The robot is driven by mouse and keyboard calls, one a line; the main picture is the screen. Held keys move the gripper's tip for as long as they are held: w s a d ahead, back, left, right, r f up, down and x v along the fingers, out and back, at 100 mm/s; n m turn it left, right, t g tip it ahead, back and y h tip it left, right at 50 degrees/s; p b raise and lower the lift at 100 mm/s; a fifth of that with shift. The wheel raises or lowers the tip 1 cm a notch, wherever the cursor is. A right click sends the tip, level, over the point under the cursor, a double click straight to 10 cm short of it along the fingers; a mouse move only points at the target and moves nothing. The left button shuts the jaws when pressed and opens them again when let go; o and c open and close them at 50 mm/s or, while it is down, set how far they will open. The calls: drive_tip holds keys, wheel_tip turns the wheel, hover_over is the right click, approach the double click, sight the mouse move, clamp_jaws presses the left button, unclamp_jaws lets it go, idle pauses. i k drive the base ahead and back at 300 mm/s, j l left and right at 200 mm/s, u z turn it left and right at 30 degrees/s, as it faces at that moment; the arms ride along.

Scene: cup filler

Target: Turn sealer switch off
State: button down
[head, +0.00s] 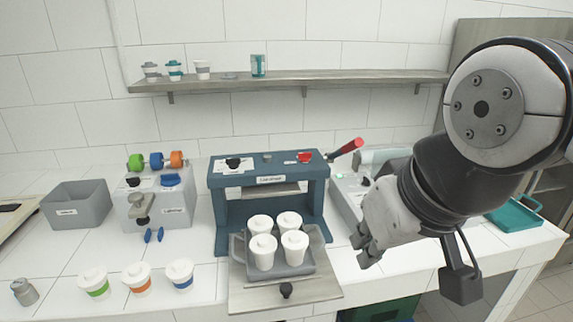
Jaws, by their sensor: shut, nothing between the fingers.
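The sealer looks to be the blue press-like machine (319,190) in the middle of the counter. A small red switch (304,157) sits on the right of its top face, beside a small label. A black knob (233,163) sits on the left of the same face. The switch's on or off position is too small to tell. My gripper (367,251) is shut and empty. It hangs to the right of the sealer, lower in the picture than the switch and apart from it.
A tray (294,271) with several white lidded cups sits on a sliding plate (320,292) before the sealer. A red-handled lever (346,148) sticks up at the sealer's right. A pale device (343,193) stands behind my gripper. A shelf (330,81) runs above.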

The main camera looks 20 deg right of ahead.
sight(366, 181)
drive_tip(key=z, duration=0.7)
